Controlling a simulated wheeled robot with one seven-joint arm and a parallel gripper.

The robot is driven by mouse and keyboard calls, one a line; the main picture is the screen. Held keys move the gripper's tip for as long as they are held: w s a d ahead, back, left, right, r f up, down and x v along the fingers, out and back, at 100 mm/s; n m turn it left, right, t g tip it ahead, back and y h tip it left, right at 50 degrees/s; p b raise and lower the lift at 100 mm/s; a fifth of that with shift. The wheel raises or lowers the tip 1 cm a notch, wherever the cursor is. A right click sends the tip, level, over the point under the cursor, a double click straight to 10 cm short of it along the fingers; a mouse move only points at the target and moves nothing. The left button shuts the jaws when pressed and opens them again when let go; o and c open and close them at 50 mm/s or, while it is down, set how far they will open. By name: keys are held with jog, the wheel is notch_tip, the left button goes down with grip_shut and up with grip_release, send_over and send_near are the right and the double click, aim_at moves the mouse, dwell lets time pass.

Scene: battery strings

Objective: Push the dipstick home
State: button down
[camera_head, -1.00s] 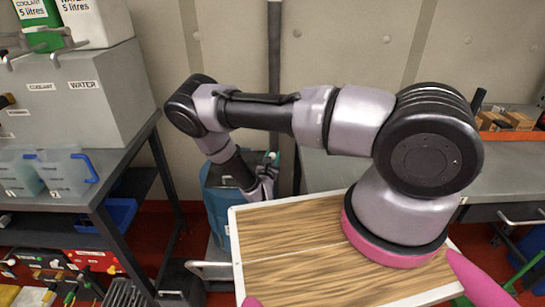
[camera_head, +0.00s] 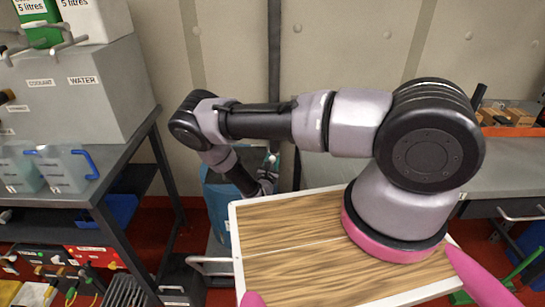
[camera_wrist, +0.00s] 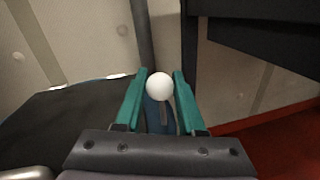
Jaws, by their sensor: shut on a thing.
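The dipstick shows in the wrist view as a round white knob (camera_wrist: 159,86) with a thin grey stem below it. My gripper (camera_wrist: 161,75) has teal fingers on either side of the knob and is shut on the dipstick. In the head view my gripper (camera_head: 271,165) is small, beyond the wooden board and above the blue drum (camera_head: 217,205). The dipstick's lower end is hidden, and I cannot tell how deep it sits.
A dark vertical pipe (camera_head: 274,80) runs down the wall behind my gripper. A steel bench (camera_head: 125,188) with containers stands left, and a grey worktop (camera_head: 340,170) right. In the wrist view a dark rounded surface (camera_wrist: 60,120) lies at left.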

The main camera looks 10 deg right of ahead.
jog(key=shift+f, duration=0.25)
jog(key=c, duration=0.5)
grip_release()
jog(key=shift+s, duration=0.1)
jog(key=v, duration=1)
jog(key=shift+s+a, duration=0.1)
jog(key=shift+s, duration=0.25)
jog(key=shift+r, duration=0.15)
